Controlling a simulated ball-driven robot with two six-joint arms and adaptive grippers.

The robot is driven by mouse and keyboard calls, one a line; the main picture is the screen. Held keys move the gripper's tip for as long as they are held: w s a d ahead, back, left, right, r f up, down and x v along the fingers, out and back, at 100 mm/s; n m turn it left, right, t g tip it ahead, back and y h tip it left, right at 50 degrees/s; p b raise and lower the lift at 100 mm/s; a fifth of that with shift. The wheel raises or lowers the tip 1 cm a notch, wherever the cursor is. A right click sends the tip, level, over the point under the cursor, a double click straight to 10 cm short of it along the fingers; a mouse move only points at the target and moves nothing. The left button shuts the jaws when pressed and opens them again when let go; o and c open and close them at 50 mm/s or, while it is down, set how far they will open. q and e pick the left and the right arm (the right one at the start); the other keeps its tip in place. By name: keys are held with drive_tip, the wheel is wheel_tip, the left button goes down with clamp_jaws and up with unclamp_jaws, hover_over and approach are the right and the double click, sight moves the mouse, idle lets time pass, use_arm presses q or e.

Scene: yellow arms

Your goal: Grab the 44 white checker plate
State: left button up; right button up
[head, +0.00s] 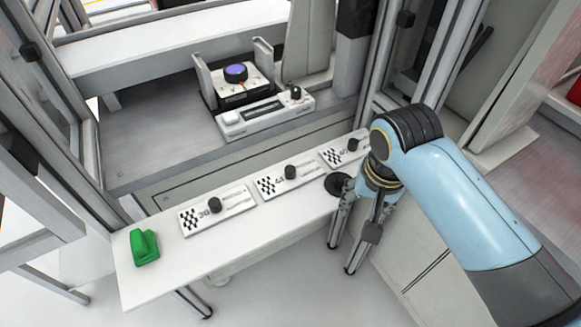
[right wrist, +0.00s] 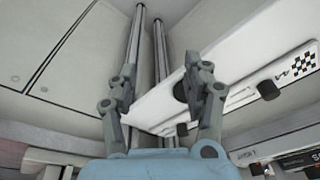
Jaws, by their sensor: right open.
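The 44 plate (head: 290,179) is a white bar with a black checker patch, a black knob and a slotted right part. It lies in the middle of a row of three on the white table (head: 240,250). My right gripper (head: 356,210) is open and empty at the table's right end, right of the 44 plate and not touching it. In the right wrist view the open fingers (right wrist: 160,80) spread before the table's edge and legs. A checkered plate (right wrist: 300,62) with a knob shows there at right; its number is not clear. My left gripper is out of view.
The 38 plate (head: 218,208) lies left, and another checkered plate (head: 345,149) lies right, partly behind my right arm. A green object (head: 144,246) stands at the table's left end. Behind, a grey bench holds a device with a blue knob (head: 236,72). Metal frame posts flank the table.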

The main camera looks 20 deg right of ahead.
wheel_tip(320, 180, up, 6)
drive_tip(key=w+r+m+p, duration=0.1)
wheel_tip(320, 180, up, 3)
drive_tip(key=m+g, duration=0.2)
drive_tip(key=m, duration=0.8)
hover_over(290, 168)
drive_tip(key=shift+y, duration=0.4)
drive_tip(key=f, duration=0.4)
drive_tip(key=shift+d+f, duration=0.35)
drive_tip(key=shift+a+f, duration=0.2)
drive_tip(key=shift+f, duration=1.2)
drive_tip(key=shift+a+f, duration=0.2)
drive_tip(key=shift+f, duration=1.15)
drive_tip(key=shift+s, duration=0.1)
clamp_jaws()
